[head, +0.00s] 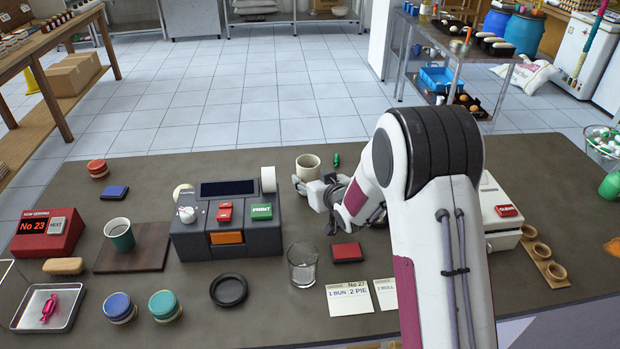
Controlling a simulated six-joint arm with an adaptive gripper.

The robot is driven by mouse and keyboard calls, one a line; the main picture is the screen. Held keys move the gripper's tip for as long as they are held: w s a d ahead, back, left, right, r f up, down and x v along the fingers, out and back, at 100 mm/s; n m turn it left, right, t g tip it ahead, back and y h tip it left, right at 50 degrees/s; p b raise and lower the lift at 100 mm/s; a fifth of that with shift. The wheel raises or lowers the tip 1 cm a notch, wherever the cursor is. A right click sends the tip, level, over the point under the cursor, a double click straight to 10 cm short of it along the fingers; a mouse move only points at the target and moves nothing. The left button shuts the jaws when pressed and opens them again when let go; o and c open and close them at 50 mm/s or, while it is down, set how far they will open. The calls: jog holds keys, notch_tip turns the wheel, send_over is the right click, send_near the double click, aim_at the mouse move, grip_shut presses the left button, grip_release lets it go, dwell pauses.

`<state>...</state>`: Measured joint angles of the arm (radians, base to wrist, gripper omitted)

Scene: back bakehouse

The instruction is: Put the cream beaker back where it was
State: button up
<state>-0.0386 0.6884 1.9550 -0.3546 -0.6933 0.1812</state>
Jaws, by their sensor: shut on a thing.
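The cream beaker (308,166) is upright behind the right end of the grey printing machine, near the back edge of the counter. My gripper (304,186) reaches it from the front right and is shut on it. The fingers are partly hidden by the wrist, and I cannot tell whether the beaker's base touches the counter.
The grey machine (203,238) stands just left of my gripper. A clear glass (302,272), a red pad (347,252) and a black round dish (228,291) lie in front. A small green item (336,159) lies behind.

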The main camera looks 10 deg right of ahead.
jog(key=shift+f, duration=0.1)
jog(key=o, duration=1.2)
jog(key=shift+s+d+r, duration=0.15)
jog(key=shift+s+r, duration=0.25)
jog(key=shift+s, duration=0.1)
jog(key=shift+v, duration=5.4)
jog(key=shift+f, duration=0.1)
jog(key=shift+s, duration=0.1)
